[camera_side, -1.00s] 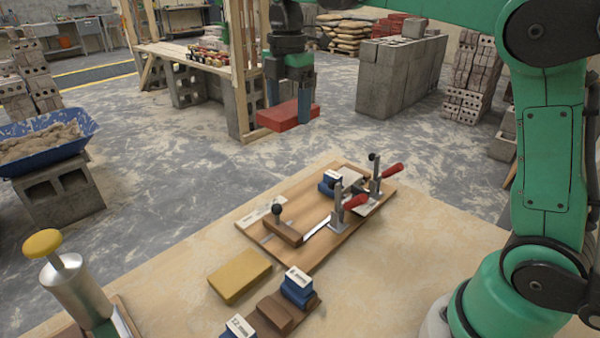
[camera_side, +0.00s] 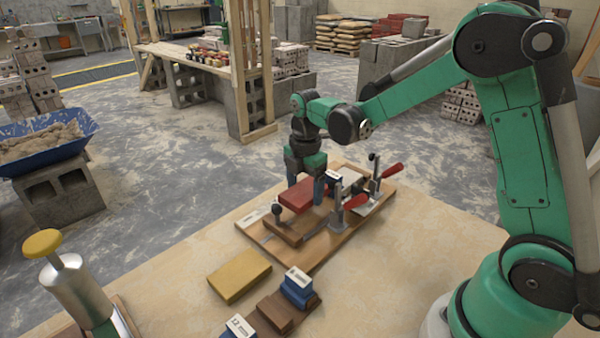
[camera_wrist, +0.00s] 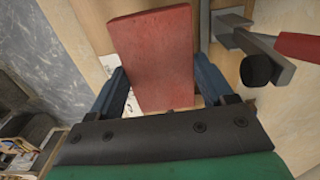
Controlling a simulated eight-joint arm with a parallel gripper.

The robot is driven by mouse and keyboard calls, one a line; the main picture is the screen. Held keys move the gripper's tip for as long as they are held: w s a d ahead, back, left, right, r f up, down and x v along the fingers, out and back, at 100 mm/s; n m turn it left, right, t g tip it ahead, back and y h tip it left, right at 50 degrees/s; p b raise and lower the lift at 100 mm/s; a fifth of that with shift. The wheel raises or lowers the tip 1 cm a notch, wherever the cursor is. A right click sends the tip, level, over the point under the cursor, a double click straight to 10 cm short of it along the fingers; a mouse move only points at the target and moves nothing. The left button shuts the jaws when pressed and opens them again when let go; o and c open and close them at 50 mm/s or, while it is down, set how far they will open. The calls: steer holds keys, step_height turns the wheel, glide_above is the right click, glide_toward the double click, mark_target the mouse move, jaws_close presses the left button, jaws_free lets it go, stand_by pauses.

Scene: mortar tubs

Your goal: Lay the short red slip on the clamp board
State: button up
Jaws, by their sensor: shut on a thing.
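The short red slip (camera_side: 302,201) is in my gripper (camera_side: 308,186), at the back left part of the wooden clamp board (camera_side: 335,245). In the wrist view the slip (camera_wrist: 152,55) sits between the two blue fingers of my gripper (camera_wrist: 160,85), which is shut on its sides. The slip is over the board, close to the black-knobbed stop block (camera_side: 297,228). I cannot tell whether its underside touches the board. Two toggle clamps with red handles (camera_side: 355,201) stand on the board to the right of the slip.
A yellow slip (camera_side: 240,276) lies on the table in front of the board. Blue blocks (camera_side: 297,287) with labels stand on a brown rack nearby. A metal cylinder with a yellow knob (camera_side: 75,288) stands at front left. The table at front right is clear.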

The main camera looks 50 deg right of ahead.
mark_target(305, 190)
steer(key=shift+f, duration=1.75)
steer(key=o, duration=1.2)
steer(key=shift+f, duration=0.1)
steer(key=shift+c, duration=0.2)
